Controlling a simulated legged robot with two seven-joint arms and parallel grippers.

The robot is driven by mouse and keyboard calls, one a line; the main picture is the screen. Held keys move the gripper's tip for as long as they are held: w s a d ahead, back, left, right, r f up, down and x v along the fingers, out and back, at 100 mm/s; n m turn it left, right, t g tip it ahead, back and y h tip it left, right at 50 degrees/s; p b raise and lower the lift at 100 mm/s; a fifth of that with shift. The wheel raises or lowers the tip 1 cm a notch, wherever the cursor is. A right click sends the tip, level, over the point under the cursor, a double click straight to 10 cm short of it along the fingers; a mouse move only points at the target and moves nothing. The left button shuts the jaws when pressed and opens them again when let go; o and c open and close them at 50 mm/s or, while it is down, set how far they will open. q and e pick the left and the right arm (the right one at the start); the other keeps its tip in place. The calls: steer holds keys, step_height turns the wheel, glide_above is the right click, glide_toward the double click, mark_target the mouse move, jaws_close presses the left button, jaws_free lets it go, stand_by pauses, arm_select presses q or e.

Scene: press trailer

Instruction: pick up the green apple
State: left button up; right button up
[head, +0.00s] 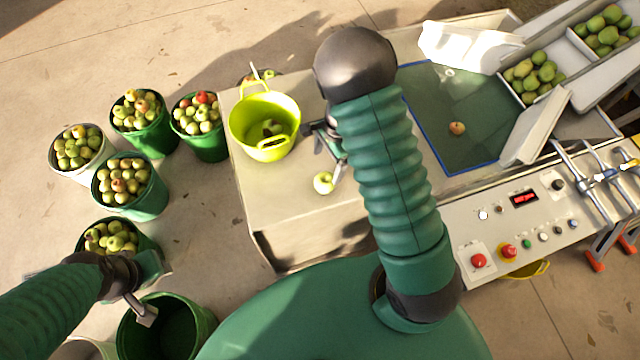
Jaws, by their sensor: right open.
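A green apple (323,183) lies on the beige table top (285,205), near its front edge. My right gripper (336,160) is open just above and beside the apple, with a finger reaching close to it. I cannot tell whether they touch. My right arm hides part of the gripper and the table behind it. My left gripper (146,312) hangs at the lower left over an empty dark green bucket, away from the apple. Its jaws do not show clearly.
Several apple-filled buckets (140,118) stand on the floor at left. A dark green tray (450,110) holds one apple. A control panel (525,215) with buttons lies at right.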

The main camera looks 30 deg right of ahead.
mark_target(326, 178)
step_height(326, 178, down, 6)
steer(key=shift+r, duration=0.15)
steer(key=shift+s+f, duration=0.1)
steer(key=shift+f, duration=0.2)
steer(key=f, duration=0.3)
steer(key=f+p, duration=0.1)
steer(key=f, duration=0.1)
steer(key=shift+w+a, duration=0.2)
steer(key=shift+a, duration=0.15)
steer(key=c, duration=0.6)
arm_select(q)
steer(key=shift+d+r, duration=0.3)
steer(key=shift+r, duration=0.15)
arm_select(e)
steer(key=c, duration=1)
